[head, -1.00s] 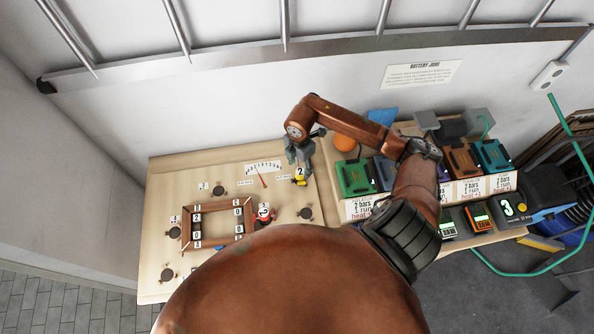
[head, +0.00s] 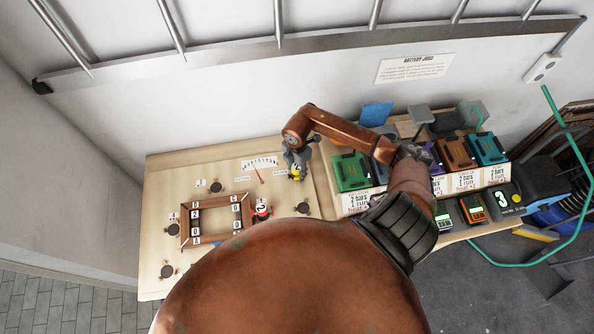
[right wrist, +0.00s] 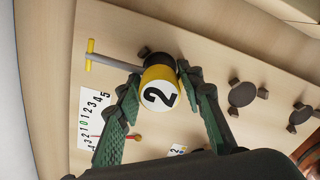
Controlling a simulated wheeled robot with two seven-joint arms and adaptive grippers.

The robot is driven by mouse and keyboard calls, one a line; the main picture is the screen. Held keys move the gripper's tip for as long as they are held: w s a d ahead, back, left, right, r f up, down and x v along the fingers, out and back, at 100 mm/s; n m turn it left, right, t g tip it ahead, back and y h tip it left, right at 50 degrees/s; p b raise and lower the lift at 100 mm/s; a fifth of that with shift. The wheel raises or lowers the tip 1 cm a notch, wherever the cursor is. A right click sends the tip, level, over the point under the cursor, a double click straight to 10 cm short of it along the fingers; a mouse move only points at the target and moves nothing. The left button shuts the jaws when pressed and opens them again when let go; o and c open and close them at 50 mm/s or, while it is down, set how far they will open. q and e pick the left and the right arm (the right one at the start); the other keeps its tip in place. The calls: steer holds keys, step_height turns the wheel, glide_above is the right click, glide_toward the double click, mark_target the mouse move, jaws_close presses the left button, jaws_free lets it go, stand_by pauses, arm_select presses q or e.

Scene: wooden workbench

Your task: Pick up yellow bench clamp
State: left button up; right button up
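The yellow bench clamp (right wrist: 160,94) shows in the right wrist view as a yellow body with a white disc marked 2, and a grey T-handle bar with a yellow end pointing left. My right gripper (right wrist: 160,82) has one green-black finger on each side of the body, both tips seeming to touch it. In the head view the clamp (head: 296,174) is a small yellow spot under my right gripper (head: 296,170), mostly covered. I cannot tell whether it is clear of the board. My left gripper is not in view.
A wooden frame with number tags (head: 217,199) and a red clamp (head: 262,209) lie on the board to the left. Several dark round knobs stand around them. Coloured battery docks (head: 351,171) stand on the right. My own arm link hides the board's front.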

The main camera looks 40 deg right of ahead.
jaws_close()
steer(key=shift+r, duration=0.1)
stand_by(0.3)
